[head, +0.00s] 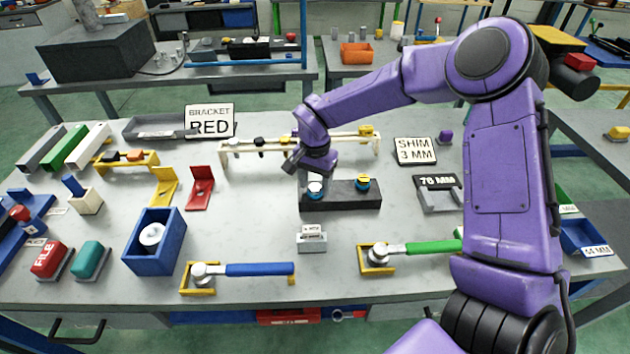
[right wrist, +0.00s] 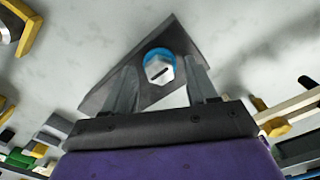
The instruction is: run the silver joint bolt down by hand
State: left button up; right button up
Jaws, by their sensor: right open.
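The silver joint bolt (head: 315,188) stands at the left end of a dark block (head: 340,202) on the bench, with a blue ring around its base. In the right wrist view the bolt's silver hex head (right wrist: 160,70) has a dark mark on top. My right gripper (head: 315,172) points down right over it. Its open fingers (right wrist: 160,78) show on either side of the head, with a gap on both sides. I cannot tell how far the bolt sits in the block. My left gripper is not in view.
A cream rail rack (head: 245,148) runs close behind. A small grey labelled holder (head: 311,240), a blue-handled wrench (head: 258,269) and a green-handled wrench (head: 430,247) lie in front. Bare bench lies left of the block.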

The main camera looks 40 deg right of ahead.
jog(key=c, duration=1.1)
jog(key=shift+o, duration=0.2)
